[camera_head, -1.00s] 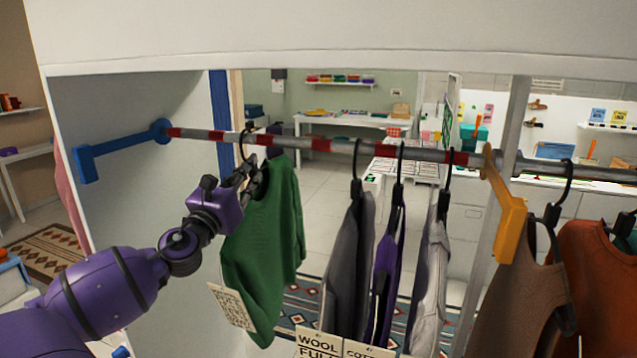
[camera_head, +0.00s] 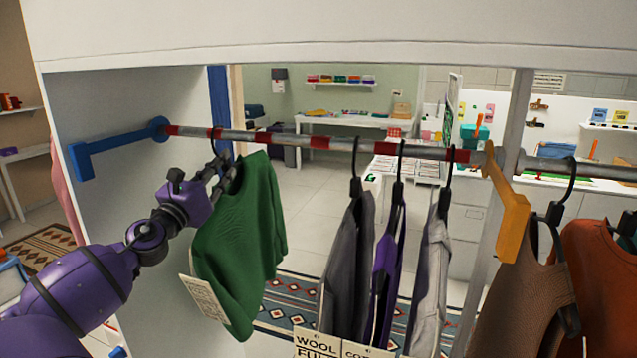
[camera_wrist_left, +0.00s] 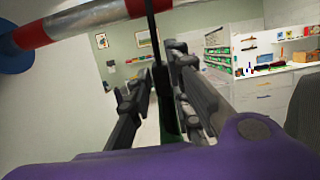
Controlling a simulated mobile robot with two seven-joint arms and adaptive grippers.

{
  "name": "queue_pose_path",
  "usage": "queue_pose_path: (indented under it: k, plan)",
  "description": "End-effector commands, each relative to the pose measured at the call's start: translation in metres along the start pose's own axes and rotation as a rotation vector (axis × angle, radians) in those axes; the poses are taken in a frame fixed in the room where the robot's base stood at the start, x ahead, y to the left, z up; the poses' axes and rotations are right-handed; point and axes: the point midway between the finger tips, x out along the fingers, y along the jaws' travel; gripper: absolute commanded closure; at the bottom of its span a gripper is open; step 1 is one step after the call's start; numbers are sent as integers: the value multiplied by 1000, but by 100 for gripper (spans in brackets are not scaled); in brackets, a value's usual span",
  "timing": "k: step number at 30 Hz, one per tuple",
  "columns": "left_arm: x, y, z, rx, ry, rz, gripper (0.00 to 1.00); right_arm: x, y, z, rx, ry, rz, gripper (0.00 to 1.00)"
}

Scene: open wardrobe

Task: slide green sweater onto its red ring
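The green sweater (camera_head: 243,235) hangs on a dark hanger from the striped rod (camera_head: 290,140), near its left end. Its hook (camera_head: 213,143) is over the rod at the second red ring (camera_head: 217,134) from the left. A paper tag hangs from the sweater. My left gripper (camera_head: 226,168) is at the hanger's neck, just under the rod, with its fingers closed around it. In the left wrist view the dark hanger stem (camera_wrist_left: 157,75) runs between the two fingers (camera_wrist_left: 155,105). My right gripper is out of view.
A blue bracket (camera_head: 120,147) holds the rod's left end; an orange bracket (camera_head: 507,205) is on the right. Grey and purple garments (camera_head: 350,260) hang right of the sweater, with a gap between. Brown and orange garments (camera_head: 600,270) hang further right.

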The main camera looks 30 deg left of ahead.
Motion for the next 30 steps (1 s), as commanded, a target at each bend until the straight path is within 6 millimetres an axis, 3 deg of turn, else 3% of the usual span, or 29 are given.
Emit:
queue_pose_path:
  k: [3,14,17,30]
  plan:
    - [0,-1,0,0,1,-2,63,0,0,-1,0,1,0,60]
    - [-4,-1,-3,-2,6,-2,63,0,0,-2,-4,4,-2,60]
    - [-16,-1,-4,-3,8,-1,63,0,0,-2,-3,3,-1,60]
    - [-103,0,-1,-2,2,1,63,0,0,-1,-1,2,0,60]
